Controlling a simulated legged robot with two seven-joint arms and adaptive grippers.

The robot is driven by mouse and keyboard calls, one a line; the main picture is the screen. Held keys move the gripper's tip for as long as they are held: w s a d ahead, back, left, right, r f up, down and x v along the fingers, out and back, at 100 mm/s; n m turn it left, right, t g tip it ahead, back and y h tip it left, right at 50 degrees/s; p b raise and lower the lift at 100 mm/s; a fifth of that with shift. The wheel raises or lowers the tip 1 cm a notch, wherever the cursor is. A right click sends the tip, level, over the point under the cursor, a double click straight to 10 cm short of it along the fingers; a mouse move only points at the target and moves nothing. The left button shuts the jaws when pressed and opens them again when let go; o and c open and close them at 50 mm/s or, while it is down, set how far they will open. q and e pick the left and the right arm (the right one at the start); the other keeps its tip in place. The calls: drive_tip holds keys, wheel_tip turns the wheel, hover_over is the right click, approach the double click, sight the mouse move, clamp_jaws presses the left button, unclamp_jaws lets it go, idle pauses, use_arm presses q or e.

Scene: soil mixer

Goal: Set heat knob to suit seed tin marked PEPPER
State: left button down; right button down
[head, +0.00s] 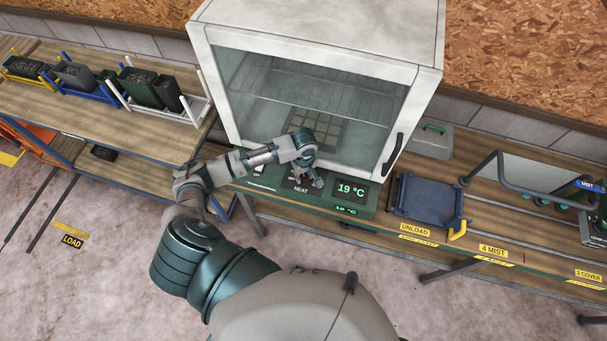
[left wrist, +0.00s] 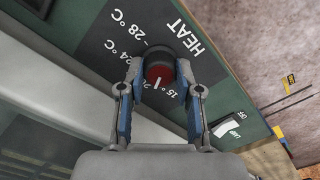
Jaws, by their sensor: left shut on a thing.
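The heat knob (left wrist: 159,73) is dark with a red face and a white pointer line. It sits on a dark panel (left wrist: 120,38) marked HEAT, with a scale including 24 °C and 28 °C. The pointer faces the lower part of the scale, between the partly hidden 15 and 20 marks. My left gripper (left wrist: 161,68) is shut on the knob, one finger on each side. In the head view the left gripper (head: 316,180) is at the control panel and hides the knob. The display (head: 351,190) reads 19 °C. No tin marked PEPPER can be made out. My right gripper is not in view.
The white glass-door cabinet (head: 318,30) stands above the panel, its dark door handle (head: 393,155) to the right. A lamp switch (left wrist: 226,127) is near the knob. A blue-grey tray (head: 428,198) sits right of the panel. Racks with dark boxes (head: 142,88) stand on the left shelf.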

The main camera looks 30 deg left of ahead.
sight(304, 177)
use_arm(q)
drive_tip(key=shift+d, duration=0.1)
idle(0.3)
drive_tip(key=c, duration=0.8)
unclamp_jaws()
drive_tip(key=shift+r, duration=0.1)
wheel_tip(304, 177, up, 12)
drive_tip(key=shift+f, duration=0.1)
